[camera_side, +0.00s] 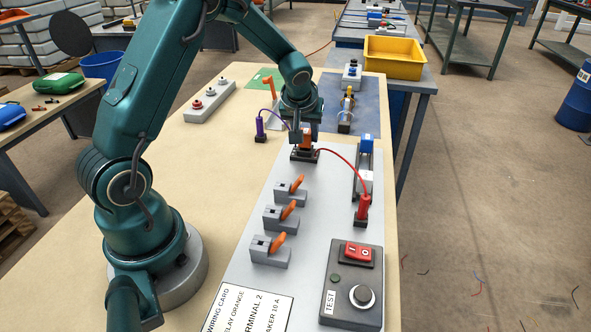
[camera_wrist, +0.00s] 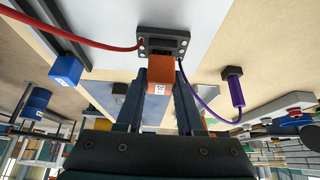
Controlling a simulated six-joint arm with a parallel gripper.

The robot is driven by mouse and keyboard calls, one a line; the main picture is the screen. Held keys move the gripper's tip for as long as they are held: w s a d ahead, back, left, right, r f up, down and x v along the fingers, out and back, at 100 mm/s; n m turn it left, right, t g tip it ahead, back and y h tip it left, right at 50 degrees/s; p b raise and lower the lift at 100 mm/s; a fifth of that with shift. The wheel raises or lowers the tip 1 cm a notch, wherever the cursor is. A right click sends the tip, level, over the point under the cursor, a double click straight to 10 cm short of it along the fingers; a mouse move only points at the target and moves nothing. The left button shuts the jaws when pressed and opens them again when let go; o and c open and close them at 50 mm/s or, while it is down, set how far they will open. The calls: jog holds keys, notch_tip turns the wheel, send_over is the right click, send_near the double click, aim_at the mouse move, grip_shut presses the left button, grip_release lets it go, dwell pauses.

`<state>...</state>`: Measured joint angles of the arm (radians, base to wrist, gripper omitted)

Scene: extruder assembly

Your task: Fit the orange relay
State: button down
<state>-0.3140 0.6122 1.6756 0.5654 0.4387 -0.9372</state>
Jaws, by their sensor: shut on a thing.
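My gripper (camera_side: 304,128) points down over the dark relay socket (camera_side: 305,155) on the grey panel. It is shut on the orange relay (camera_side: 307,142), whose orange side shows between the fingers. In the wrist view the orange relay (camera_wrist: 161,70) is held between the two fingers, and its far end meets or nearly meets the socket (camera_wrist: 163,42). I cannot tell whether the relay is seated or just above the socket. The fingers hide part of the relay.
A red wire (camera_side: 345,165) runs from the socket to a red plug (camera_side: 363,207); a purple wire runs to a purple plug (camera_side: 260,128). Several grey levers with orange handles (camera_side: 288,191) stand in front. A test box (camera_side: 352,285) is at the front right.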

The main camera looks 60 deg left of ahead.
jog(key=shift+f, duration=0.35)
jog(key=shift+c, duration=2.2)
grip_release()
jog(key=shift+v, duration=2.6)
jog(key=s+d+r+m+t, duration=0.2)
jog(key=s+d+r+t, duration=0.15)
jog(key=d+r, duration=0.55)
jog(key=s+d+m+g+h, duration=0.1)
jog(key=s+d+m+h, duration=0.1)
jog(key=s, duration=0.6)
jog(key=s+d+m+g+h, duration=0.1)
jog(key=s+d+m+h, duration=0.1)
jog(key=s+d+m, duration=0.2)
jog(key=s+m, duration=0.1)
jog(key=s, duration=0.2)
jog(key=shift+s+d+f, duration=0.4)
